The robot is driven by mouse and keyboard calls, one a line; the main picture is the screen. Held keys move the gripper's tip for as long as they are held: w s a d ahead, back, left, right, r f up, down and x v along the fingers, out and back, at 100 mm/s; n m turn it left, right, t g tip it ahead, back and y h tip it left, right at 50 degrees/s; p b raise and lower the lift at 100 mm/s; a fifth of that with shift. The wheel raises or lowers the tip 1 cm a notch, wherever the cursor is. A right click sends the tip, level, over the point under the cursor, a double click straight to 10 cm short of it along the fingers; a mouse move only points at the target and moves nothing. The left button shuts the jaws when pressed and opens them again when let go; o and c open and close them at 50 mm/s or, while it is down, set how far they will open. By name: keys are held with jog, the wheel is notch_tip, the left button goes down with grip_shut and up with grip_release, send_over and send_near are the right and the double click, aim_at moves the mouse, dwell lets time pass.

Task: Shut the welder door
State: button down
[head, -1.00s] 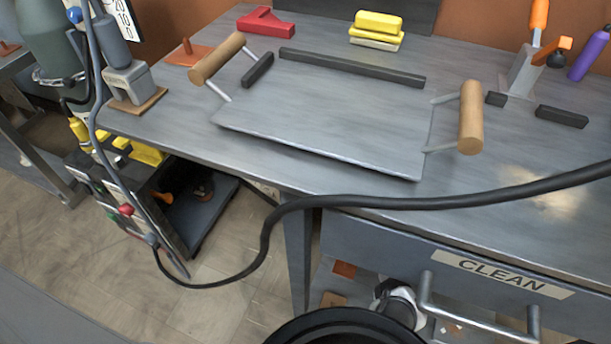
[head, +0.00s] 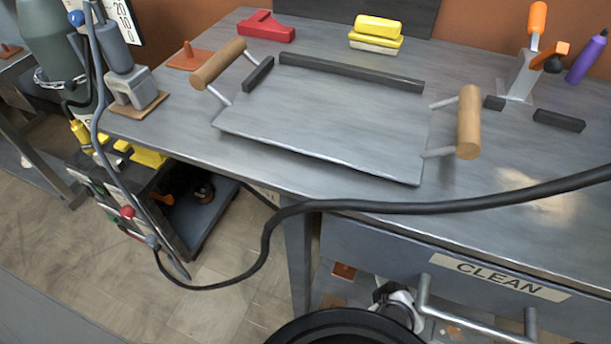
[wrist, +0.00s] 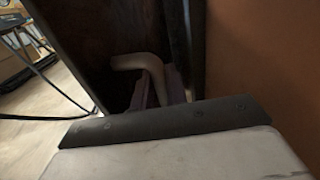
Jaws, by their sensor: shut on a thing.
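In the wrist view, my gripper (wrist: 168,88) is shut on a pale bent handle (wrist: 142,62). The handle stands out in front of a dark upright panel (wrist: 92,35), which looks like the welder door, though only part of it shows. The purplish fingers are dim, and my own wrist body hides what lies below them. In the head view, the dark machine with red and green controls (head: 115,208) at lower left looks like the welder. My gripper and the handle it holds do not show in the head view.
A grey workbench (head: 180,140) fills the head view, with a two-handled metal plate (head: 330,120) on it. A black cable (head: 400,207) crosses in front. A drawer marked CLEAN (head: 500,275) is below. An orange-brown surface (wrist: 255,50) stands close on the right in the wrist view.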

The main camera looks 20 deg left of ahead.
jog(key=s, duration=0.1)
jog(key=s+p, duration=0.1)
jog(key=s, duration=0.1)
jog(key=shift+a, duration=0.4)
jog(key=c, duration=1.5)
grip_release()
jog(key=s+d+p, duration=0.1)
jog(key=d, duration=1.1)
jog(key=shift+s, duration=0.25)
